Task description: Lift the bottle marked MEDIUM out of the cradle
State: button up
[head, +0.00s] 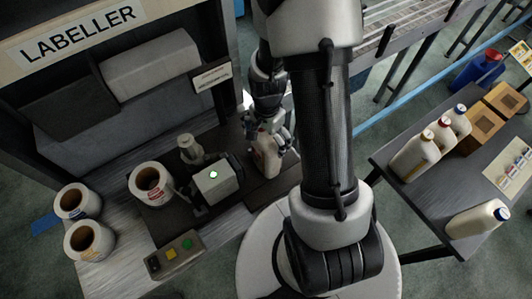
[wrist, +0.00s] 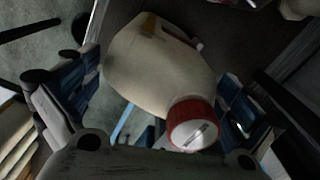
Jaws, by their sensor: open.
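A cream bottle (head: 266,158) stands at the right side of the labeller's dark bed, partly hidden by my gripper. In the wrist view the cream bottle (wrist: 155,65) has a red cap (wrist: 193,124) and a handle, and part of an orange-yellow label shows. I cannot read any marking on it. My gripper (head: 272,132) is at the bottle's upper part. In the wrist view my gripper (wrist: 163,90) is open, with one blue-padded finger on each side of the bottle. The cradle under the bottle is mostly hidden, and I cannot make out its shape.
The labeller machine (head: 130,85) rises behind and left. Label rolls (head: 151,184) and a button box (head: 174,254) are on its bench. A side table (head: 425,190) at right holds several bottles, brown boxes (head: 496,112) and a label card (head: 511,168). A conveyor (head: 395,28) runs behind.

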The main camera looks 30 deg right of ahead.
jog(key=shift+c, duration=0.4)
jog(key=c, duration=1.3)
jog(key=shift+r, duration=0.1)
